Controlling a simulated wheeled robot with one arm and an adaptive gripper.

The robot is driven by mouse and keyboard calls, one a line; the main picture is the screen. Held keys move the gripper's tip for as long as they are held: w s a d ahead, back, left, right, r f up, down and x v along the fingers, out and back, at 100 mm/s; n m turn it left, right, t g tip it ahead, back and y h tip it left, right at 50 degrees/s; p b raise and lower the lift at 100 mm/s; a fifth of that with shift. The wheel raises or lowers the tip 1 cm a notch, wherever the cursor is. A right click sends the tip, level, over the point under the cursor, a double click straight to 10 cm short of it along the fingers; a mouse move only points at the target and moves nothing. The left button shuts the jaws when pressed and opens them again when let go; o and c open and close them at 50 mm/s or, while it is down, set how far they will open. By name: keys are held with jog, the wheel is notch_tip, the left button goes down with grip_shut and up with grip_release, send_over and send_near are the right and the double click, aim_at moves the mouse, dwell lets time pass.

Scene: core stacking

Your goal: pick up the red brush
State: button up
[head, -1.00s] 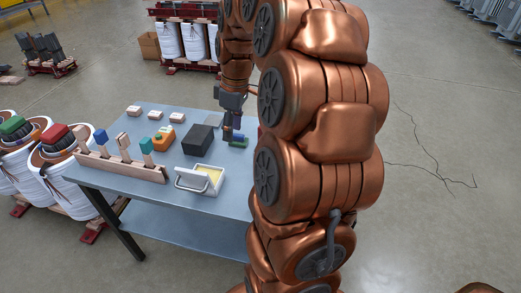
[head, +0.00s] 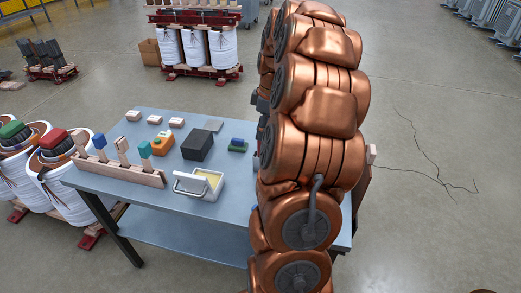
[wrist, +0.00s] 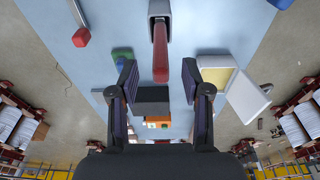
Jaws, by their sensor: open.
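The red brush (wrist: 160,55) shows in the wrist view as a long dark red handle with a grey, light-edged end at the top of the picture. It lies in line with the gap of my gripper (wrist: 160,82). My gripper is open, with its two dark fingers apart and nothing held between them. The handle's lower end shows near the level of the fingertips; I cannot tell the height between them. In the head view my arm hides both the brush and my gripper.
A blue table (head: 215,221) holds a white box with yellow inside (head: 200,183), a black block (head: 197,146), a green-and-blue piece (head: 238,146), an orange block (head: 163,143) and a wooden rack (head: 120,172). A red-ended piece (wrist: 81,38) lies left in the wrist view.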

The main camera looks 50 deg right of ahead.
aim_at(261, 151)
jog(key=f, duration=0.3)
jog(key=f+p, duration=0.1)
jog(key=shift+w+a+f, duration=0.15)
jog(key=shift+w+a, duration=0.15)
jog(key=shift+w, duration=0.1)
grip_shut()
